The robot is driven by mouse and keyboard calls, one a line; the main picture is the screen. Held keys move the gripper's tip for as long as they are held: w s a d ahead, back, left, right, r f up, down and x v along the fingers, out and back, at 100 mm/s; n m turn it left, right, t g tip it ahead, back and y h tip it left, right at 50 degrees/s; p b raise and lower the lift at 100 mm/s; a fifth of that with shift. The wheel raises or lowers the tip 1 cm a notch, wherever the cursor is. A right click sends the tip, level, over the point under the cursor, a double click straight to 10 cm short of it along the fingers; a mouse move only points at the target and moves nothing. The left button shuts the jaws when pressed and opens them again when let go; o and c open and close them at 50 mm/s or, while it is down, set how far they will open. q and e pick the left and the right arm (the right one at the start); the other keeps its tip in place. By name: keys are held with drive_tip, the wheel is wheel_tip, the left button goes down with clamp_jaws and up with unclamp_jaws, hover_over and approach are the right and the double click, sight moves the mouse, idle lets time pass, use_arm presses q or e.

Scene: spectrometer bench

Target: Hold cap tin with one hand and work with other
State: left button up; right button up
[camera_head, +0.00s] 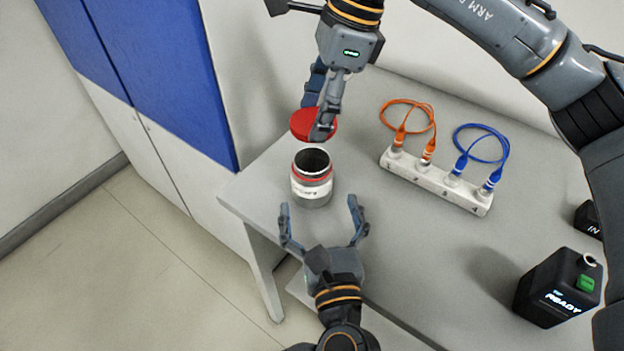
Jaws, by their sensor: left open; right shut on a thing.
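The cap tin (311,178) is a grey metal can with a red ring and a white label. It stands upright and open-topped near the left end of the bench. Its red cap (308,126) is off and held above the tin's mouth. My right gripper (320,122) comes down from the top and is shut on the red cap. My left gripper (322,215) is below the tin in the picture, with its fingers spread wide and pointing toward it. The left fingers do not appear to touch the tin.
A white block (436,182) with an orange cable (407,112) and a blue cable (481,142) plugged in sits right of the tin. A black device (558,288) reading READY stands at the lower right. The grey bench (395,245) is clear between them. Its left edge is near the tin.

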sight(309, 161)
use_arm(q)
drive_tip(key=w, duration=0.3)
drive_tip(key=w+a, duration=0.1)
drive_tip(key=w, duration=0.6)
drive_tip(key=shift+w+a, duration=0.2)
drive_tip(key=shift+a, duration=0.15)
clamp_jaws()
